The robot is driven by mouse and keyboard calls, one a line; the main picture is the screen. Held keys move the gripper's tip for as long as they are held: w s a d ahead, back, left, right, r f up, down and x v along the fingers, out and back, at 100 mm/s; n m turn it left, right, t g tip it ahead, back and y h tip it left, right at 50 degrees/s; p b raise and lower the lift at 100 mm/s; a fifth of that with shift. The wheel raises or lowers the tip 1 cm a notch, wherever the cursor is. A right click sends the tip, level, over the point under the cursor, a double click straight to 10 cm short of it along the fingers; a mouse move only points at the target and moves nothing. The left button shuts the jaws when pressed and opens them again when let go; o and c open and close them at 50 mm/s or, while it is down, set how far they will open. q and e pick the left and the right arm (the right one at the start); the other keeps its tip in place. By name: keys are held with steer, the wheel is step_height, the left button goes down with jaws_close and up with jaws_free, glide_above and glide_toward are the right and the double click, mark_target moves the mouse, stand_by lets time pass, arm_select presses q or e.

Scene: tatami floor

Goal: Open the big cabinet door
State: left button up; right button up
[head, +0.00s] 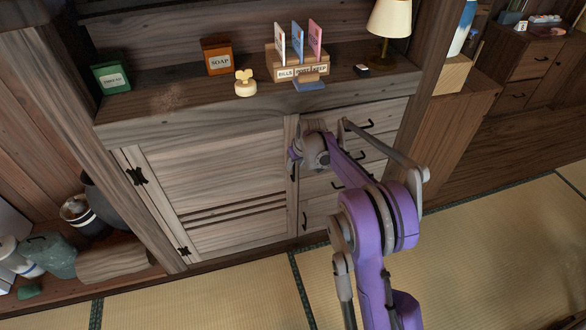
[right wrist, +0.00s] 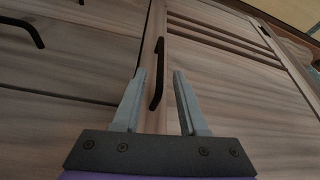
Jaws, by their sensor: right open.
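The big cabinet door (head: 215,170) is a wide wooden panel with slats low down, and it looks closed. Its black hinges (head: 136,176) are on its left side. In the right wrist view the door (right wrist: 235,75) lies to the right, with a black bar handle (right wrist: 159,75) near its edge. My right gripper (head: 294,158) is at the door's right edge and hides most of the handle in the head view. In the wrist view the right gripper (right wrist: 159,78) is open, with one finger on each side of the handle. Contact cannot be told. My left gripper is out of view.
Drawers with black handles (head: 337,185) stand right of the door. The shelf above holds a green box (head: 112,77), a soap box (head: 216,56), a letter holder (head: 298,70) and a lamp (head: 390,18). The tatami floor (head: 230,290) in front is clear.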

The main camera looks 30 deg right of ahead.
mark_target(294, 180)
steer(key=shift+x, duration=1.6)
steer(key=shift+r, duration=0.1)
steer(key=shift+c, duration=0.2)
jaws_close()
